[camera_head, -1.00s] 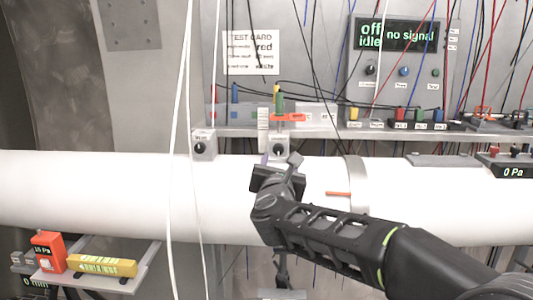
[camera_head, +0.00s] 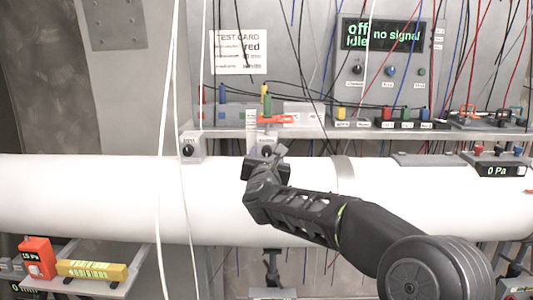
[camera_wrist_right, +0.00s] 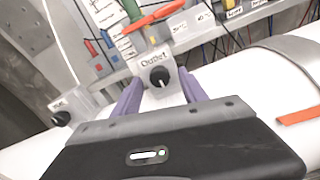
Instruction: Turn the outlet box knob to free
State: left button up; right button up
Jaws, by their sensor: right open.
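The outlet box (camera_wrist_right: 155,62) is a small grey box labelled "Outlet" on top of the white pipe. Its round black knob (camera_wrist_right: 159,76) faces me, with a white pointer mark. My right gripper (camera_wrist_right: 157,88) is open, its two purple fingers on either side of the knob and apart from it as far as I can tell. In the head view the outlet knob (camera_head: 266,151) shows just above my right gripper (camera_head: 272,160), which partly hides the box. My left gripper is not in view.
A similar box with a black knob (camera_head: 188,150) stands left on the white pipe (camera_head: 90,195). A shelf (camera_head: 310,131) with plugs and cables runs behind. Loose white cables hang at left. An orange tab (camera_wrist_right: 298,116) lies right of the gripper.

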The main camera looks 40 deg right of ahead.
grip_shut()
dwell(0.6)
